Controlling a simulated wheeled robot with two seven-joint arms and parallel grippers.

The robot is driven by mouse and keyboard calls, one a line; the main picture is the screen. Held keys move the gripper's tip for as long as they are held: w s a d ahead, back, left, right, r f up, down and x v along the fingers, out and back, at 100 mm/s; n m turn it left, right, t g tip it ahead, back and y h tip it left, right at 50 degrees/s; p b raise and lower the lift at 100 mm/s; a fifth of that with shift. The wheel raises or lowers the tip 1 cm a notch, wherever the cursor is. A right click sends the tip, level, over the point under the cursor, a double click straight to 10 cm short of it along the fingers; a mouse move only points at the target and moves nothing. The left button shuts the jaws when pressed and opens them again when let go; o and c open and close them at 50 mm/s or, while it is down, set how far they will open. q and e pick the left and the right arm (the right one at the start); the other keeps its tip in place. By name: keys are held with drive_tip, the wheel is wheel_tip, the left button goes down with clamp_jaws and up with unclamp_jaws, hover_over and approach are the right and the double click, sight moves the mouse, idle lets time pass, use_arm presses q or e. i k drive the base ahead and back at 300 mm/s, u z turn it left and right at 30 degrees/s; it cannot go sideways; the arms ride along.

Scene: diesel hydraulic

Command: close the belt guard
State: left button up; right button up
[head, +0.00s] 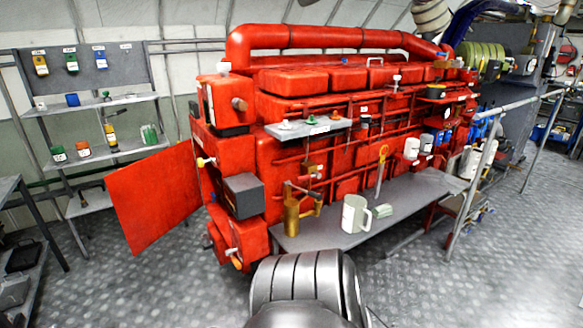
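A flat red panel (154,198), which looks like the belt guard, stands swung open at the left front end of the red diesel engine (290,85). Its right edge meets the engine's end, and its free edge points out to the left, towards the shelves. Pulley or shaft parts with yellow and white ends show on the engine's end just right of the panel. Neither of my grippers is in view, and nothing touches the panel.
Shelves (95,156) stand behind the panel at left. The checker-plate floor (170,285) in front is clear.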

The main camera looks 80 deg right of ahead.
sight(151, 196)
drive_tip(key=z, duration=1.8)
drive_tip(key=i, duration=0.55)
drive_tip(key=u, duration=0.9)
drive_tip(key=i, duration=1.1)
drive_tip(key=z, duration=0.45)
drive_tip(key=i, duration=1.3)
drive_tip(key=z, duration=0.75)
